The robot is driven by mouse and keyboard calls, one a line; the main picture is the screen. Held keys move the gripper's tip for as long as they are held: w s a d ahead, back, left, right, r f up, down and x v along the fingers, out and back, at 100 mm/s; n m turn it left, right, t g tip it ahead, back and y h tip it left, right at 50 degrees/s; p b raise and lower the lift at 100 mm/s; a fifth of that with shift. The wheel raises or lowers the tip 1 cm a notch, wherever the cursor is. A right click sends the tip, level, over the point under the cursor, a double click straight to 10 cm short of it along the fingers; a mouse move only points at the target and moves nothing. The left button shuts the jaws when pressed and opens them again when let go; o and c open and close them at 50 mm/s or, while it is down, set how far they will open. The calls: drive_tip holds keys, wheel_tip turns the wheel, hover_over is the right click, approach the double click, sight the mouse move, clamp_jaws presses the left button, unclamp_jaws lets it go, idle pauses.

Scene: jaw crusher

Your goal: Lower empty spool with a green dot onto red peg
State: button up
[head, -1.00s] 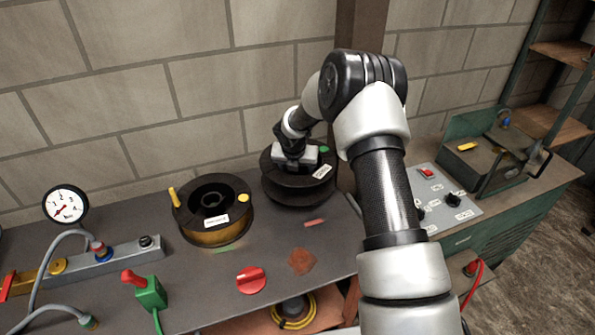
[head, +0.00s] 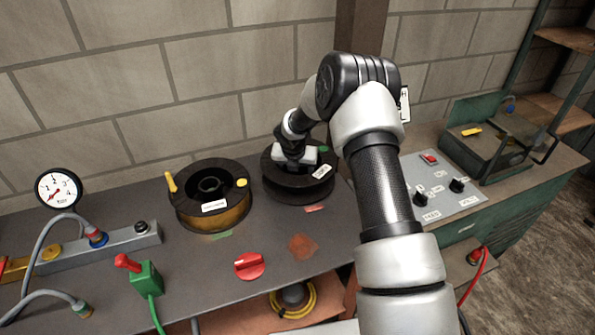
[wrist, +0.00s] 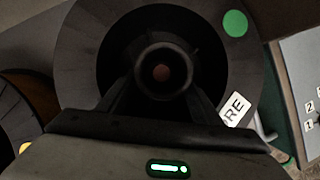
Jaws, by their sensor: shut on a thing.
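A black empty spool (head: 318,192) with a green dot (head: 323,148) and a white label sits at the back of the bench, low over or on its surface. I cannot tell which. My gripper (head: 293,163) reaches down into it from above and is shut on its central hub. In the wrist view the spool (wrist: 85,60) appears nearly level, with the gripper (wrist: 161,100) around the hub. A small reddish spot, likely the red peg (wrist: 161,72), shows through the hub's hole. The rest of the peg is hidden.
A spool with yellow windings (head: 228,219) and a yellow dot stands to the left, close by. A red knob (head: 249,265) and a green switch box (head: 147,284) are nearer the front. A control panel (head: 440,192) lies to the right, beyond my arm.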

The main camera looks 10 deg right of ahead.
drive_tip(key=shift+f, duration=0.15)
drive_tip(key=o, duration=1.5)
drive_tip(key=p+v, duration=0.1)
drive_tip(key=v, duration=1.6)
drive_tip(key=shift+a+r+p, duration=0.1)
drive_tip(key=shift+r+p, duration=0.15)
drive_tip(key=shift+p, duration=0.05)
drive_tip(key=s+d+r+m+h+p, duration=0.1)
drive_tip(key=s+d+r+m+p, duration=0.25)
drive_tip(key=s+r+m, duration=1.55)
drive_tip(key=s+r+m+y+p, duration=0.1)
drive_tip(key=s+r+m, duration=0.2)
drive_tip(key=s+m, duration=0.3)
drive_tip(key=s+r+m+t+y+p, duration=0.1)
drive_tip(key=s+r+m, duration=0.3)
drive_tip(key=s+m, duration=0.3)
drive_tip(key=s, duration=0.3)
drive_tip(key=shift+s+a, duration=0.35)
drive_tip(key=shift+s, duration=0.05)
